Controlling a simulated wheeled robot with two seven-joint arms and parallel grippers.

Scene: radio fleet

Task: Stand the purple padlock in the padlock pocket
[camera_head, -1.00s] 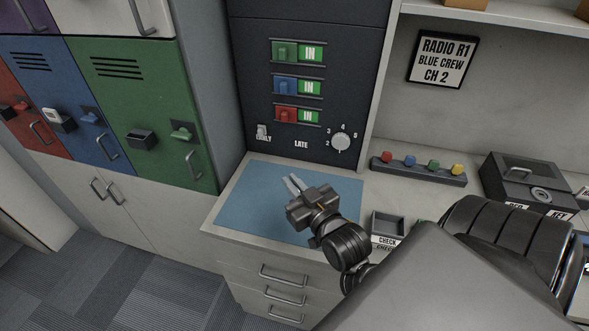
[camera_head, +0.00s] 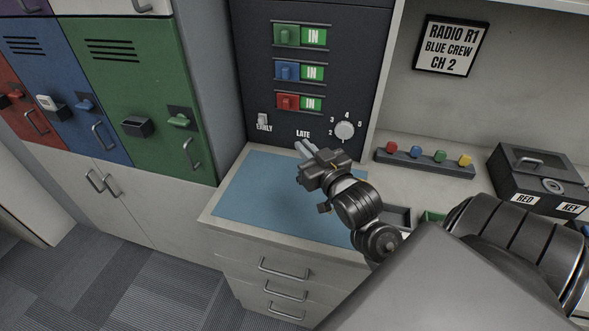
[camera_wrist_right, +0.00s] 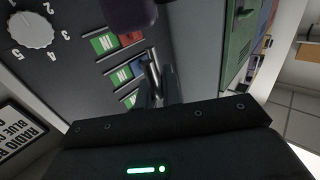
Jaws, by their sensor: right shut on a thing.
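My right gripper (camera_head: 305,148) is in front of the dark panel, over the back of the blue mat. In the right wrist view its fingers (camera_wrist_right: 157,87) are shut on a thin metal part. A dark purple body, the purple padlock (camera_wrist_right: 128,12), shows beyond the fingertips, cut off by the top edge. The join between metal part and body is hard to see. In the head view the padlock cannot be made out. No pocket is marked as the padlock pocket; an open black holder (camera_head: 137,126) is on the green locker door. My left gripper is out of view.
The dark panel (camera_head: 345,75) has green, blue and red sliders, a small switch and a dial (camera_head: 344,131). The blue mat (camera_head: 250,200) is clear. A coloured-peg strip (camera_head: 424,163), a small tray (camera_head: 398,215) and a black box (camera_head: 540,175) are on the right.

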